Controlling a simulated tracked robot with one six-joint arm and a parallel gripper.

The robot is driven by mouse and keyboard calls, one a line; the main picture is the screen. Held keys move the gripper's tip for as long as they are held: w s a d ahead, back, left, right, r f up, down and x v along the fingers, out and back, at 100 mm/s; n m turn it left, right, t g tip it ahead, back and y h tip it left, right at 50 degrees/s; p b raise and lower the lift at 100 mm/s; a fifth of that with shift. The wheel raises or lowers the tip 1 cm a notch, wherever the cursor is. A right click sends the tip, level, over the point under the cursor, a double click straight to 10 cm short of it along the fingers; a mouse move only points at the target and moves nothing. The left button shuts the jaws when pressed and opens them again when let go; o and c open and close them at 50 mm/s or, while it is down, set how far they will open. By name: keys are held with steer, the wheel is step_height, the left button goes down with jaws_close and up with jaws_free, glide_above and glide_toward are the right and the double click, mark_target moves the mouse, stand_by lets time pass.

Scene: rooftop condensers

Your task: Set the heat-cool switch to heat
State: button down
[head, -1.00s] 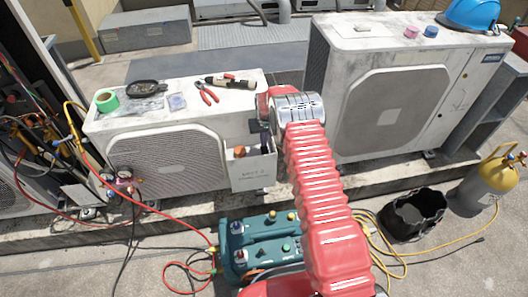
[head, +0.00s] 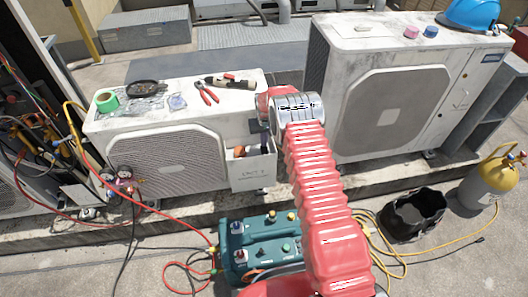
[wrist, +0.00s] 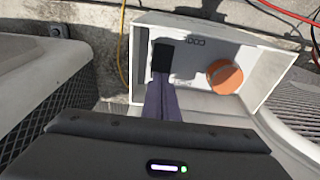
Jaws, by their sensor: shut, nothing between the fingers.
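A white open-topped control box (head: 253,174) hangs on the front of the left condenser; the wrist view looks into the box (wrist: 140,65). An orange round knob (wrist: 224,76) sits on its inner panel, right of my fingers; its setting cannot be read. My gripper (wrist: 162,58) is shut and empty, with purple-blue fingers ending in a black tip inside the box. The tip covers part of the panel left of the knob, apart from the knob. No other switch is clear; whatever lies behind the tip is hidden. In the head view my arm hides most of the gripper.
The left condenser top (head: 240,97) holds red pliers (head: 207,93), green tape (head: 106,100) and a black tray (head: 146,88). A larger condenser (head: 390,105) stands close on the right. Below are a teal machine (head: 262,245), a black bucket (head: 413,213), hoses and a yellow cylinder (head: 488,180).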

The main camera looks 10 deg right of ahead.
steer(key=shift+f, duration=0.65)
stand_by(0.5)
steer(key=shift+r, duration=0.1)
step_height(320, 180, up, 7)
stand_by(1.2)
stand_by(0.4)
steer(key=s+r+t, duration=0.1)
steer(key=s+r, duration=0.4)
steer(key=r, duration=0.6)
steer(key=s+r, duration=0.6)
steer(key=r, duration=0.5)
steer(key=s+r+t, duration=0.1)
steer(key=s+r, duration=0.4)
steer(key=r, duration=0.6)
steer(key=s+r, duration=0.4)
steer(key=s, duration=0.4)
steer(key=s+r, duration=0.3)
steer(key=s, duration=0.4)
steer(key=s+f+t, duration=0.1)
steer(key=s, duration=1.6)
steer(key=shift+a+f+t, duration=0.15)
steer(key=shift+f+t, duration=0.1)
steer(key=shift+t, duration=0.15)
